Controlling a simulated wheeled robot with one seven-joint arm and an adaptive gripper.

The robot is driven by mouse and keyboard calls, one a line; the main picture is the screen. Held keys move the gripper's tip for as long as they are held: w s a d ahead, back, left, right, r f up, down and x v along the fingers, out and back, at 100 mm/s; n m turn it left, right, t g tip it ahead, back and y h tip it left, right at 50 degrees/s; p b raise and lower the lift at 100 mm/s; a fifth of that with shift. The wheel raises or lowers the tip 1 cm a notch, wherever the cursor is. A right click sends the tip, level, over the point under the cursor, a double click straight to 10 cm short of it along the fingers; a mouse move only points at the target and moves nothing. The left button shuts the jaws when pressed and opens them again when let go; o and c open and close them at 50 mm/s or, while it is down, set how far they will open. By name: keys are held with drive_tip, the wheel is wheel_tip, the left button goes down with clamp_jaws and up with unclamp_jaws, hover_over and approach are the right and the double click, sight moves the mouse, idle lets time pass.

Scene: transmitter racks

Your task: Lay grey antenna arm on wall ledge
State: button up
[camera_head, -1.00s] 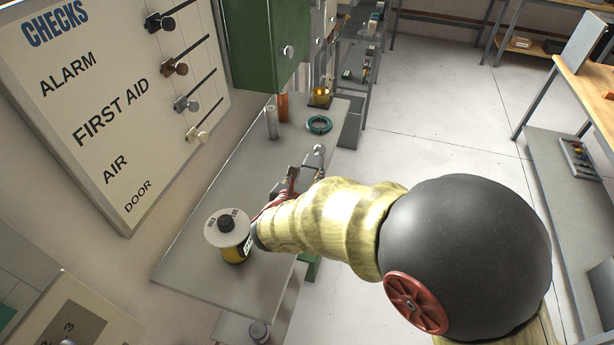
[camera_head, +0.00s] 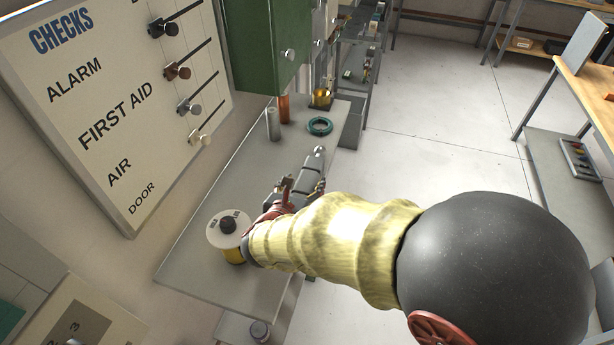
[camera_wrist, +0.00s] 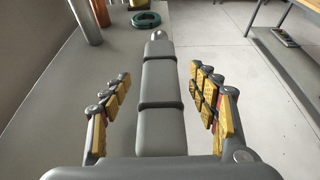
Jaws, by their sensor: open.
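The grey antenna arm (camera_wrist: 160,95) is a segmented bar with a silver ball at its tip. In the wrist view it lies lengthwise between the fingers, over the grey wall ledge (camera_wrist: 75,105). In the head view its far end (camera_head: 308,168) shows above the ledge (camera_head: 215,190), near the ledge's right edge. My gripper (camera_wrist: 160,76) is open, with yellow-padded fingers on both sides of the bar and visible gaps to it. In the head view my gripper (camera_head: 300,187) is partly hidden by my own sleeve. The bar's near end is hidden.
A white-topped yellow drum (camera_head: 228,236) stands on the ledge beside my wrist. Beyond the bar are a teal ring (camera_head: 319,126), a grey cylinder (camera_head: 272,124), a copper cylinder (camera_head: 284,109) and a brass item (camera_head: 320,98). A green cabinet (camera_head: 268,50) hangs above.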

drive_tip(key=p+v, duration=0.1)
drive_tip(key=v, duration=0.6)
drive_tip(key=shift+s+a+r, duration=0.1)
drive_tip(key=shift+s, duration=0.15)
drive_tip(key=shift+d+r, duration=0.1)
drive_tip(key=shift+d, duration=0.25)
drive_tip(key=s+d+r+m+g+h, duration=0.15)
drive_tip(key=s+d+m+g, duration=0.25)
drive_tip(key=d+m, duration=0.45)
drive_tip(key=s+d+r+m+g, duration=0.2)
drive_tip(key=s+d+m+g, duration=0.15)
drive_tip(key=d+m, duration=0.5)
drive_tip(key=s+d+r+m+y, duration=0.1)
drive_tip(key=s+r+m+y, duration=0.5)
drive_tip(key=s+m, duration=0.5)
drive_tip(key=m, duration=0.4)
drive_tip(key=shift+d, duration=0.3)
drive_tip(key=shift+r+t, duration=0.15)
drive_tip(key=shift+t, duration=0.1)
